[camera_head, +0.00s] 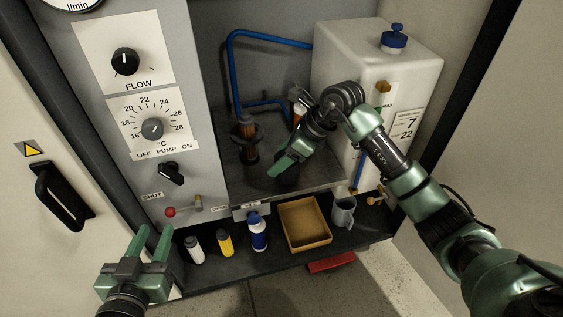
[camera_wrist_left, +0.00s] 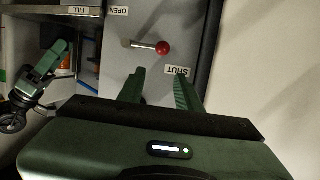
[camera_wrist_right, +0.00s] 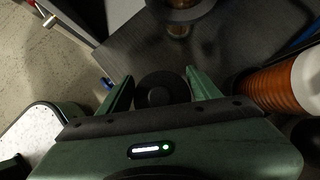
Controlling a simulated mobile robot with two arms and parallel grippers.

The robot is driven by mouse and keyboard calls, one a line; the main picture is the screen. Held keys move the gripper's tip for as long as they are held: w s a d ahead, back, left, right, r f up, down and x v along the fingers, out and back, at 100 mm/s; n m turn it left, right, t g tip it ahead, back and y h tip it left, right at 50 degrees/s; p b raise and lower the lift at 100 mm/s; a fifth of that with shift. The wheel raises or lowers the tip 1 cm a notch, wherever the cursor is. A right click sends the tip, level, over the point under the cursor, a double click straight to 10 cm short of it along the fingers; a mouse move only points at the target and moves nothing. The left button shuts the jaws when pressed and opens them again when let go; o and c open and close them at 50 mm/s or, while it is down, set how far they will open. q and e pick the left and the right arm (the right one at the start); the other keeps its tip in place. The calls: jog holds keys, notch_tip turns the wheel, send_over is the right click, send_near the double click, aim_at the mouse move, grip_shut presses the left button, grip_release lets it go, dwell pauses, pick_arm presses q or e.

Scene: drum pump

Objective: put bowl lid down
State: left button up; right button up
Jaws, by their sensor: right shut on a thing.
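My right gripper (camera_head: 284,168) is shut on a dark round bowl lid (camera_wrist_right: 162,90), low over the grey shelf in front of the white tank. In the head view the lid is mostly hidden by the gripper; whether it touches the shelf I cannot tell. A filter bowl (camera_head: 247,140) with a wide black collar stands to the left, and its lower part shows at the top of the right wrist view (camera_wrist_right: 180,22). A ribbed orange-brown cylinder with a white end (camera_wrist_right: 275,88) is right of the lid. My left gripper (camera_head: 156,243) is open and empty before the panel.
The white tank (camera_head: 350,70) stands close behind my right arm. The lower ledge holds several bottles, with a blue-capped one (camera_head: 257,233), a tan tray (camera_head: 305,225) and a grey mug (camera_head: 343,212). A red-knobbed lever (camera_wrist_left: 162,48) is near my left gripper.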

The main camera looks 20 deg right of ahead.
pick_arm(q)
jog(key=shift+w+d+r+t, duration=0.1)
jog(key=shift+r+t, duration=0.1)
jog(key=shift+r, duration=0.15)
jog(key=shift+w+d+r+t, duration=0.1)
jog(key=shift+r+t, duration=0.1)
jog(key=shift+r, duration=0.15)
pick_arm(e)
jog(key=shift+f, duration=0.6)
jog(key=o, duration=1.4)
pick_arm(q)
jog(key=shift+r, duration=0.15)
